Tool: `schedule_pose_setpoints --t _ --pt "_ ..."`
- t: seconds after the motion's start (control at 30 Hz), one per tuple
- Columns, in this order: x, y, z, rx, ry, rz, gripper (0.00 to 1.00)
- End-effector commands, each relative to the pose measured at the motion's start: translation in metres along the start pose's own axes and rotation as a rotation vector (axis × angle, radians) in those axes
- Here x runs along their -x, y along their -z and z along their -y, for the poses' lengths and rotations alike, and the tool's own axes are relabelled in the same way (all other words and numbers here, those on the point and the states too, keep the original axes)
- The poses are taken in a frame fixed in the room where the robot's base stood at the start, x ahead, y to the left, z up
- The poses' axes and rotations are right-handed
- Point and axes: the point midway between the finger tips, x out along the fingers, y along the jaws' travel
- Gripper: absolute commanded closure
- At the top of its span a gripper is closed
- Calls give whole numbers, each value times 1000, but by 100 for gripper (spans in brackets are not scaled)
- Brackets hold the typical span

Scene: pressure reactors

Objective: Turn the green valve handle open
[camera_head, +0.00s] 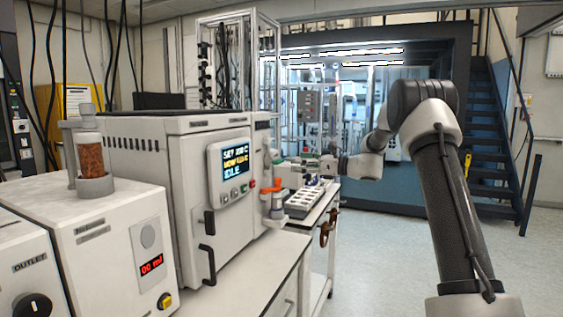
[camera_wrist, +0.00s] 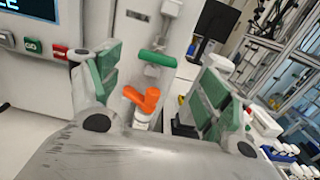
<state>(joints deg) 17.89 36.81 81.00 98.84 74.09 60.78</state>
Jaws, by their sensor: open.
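The green valve handle (camera_wrist: 158,58) is a short bar on a grey valve body on the side of the white reactor cabinet. In the wrist view it lies between and beyond my gripper's (camera_wrist: 162,68) two fingers, which are spread apart with green pads. Neither finger appears to touch it. An orange valve handle (camera_wrist: 142,98) sits just below and nearer in that view. In the head view my gripper (camera_head: 303,168) is beside the cabinet's right side, by the valves. The orange handle (camera_head: 273,187) shows there, while the green handle is too small to make out clearly.
The white reactor cabinet (camera_head: 185,200) with its lit display (camera_head: 236,161) stands on the bench. A tray with vials (camera_head: 303,202) sits below my gripper. A dispenser unit (camera_head: 95,235) is at left. Open floor (camera_head: 375,260) lies at right, with stairs behind.

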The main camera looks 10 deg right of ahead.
Motion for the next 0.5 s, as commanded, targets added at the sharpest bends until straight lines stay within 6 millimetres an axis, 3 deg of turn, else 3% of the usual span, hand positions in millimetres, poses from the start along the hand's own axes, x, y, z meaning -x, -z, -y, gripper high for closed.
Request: schedule_pose_setpoints --t 0.3,0.5 --pt "-50 1 -1 -3 -3 -1 21" --pt "-72 2 -1 -4 -2 -3 21"
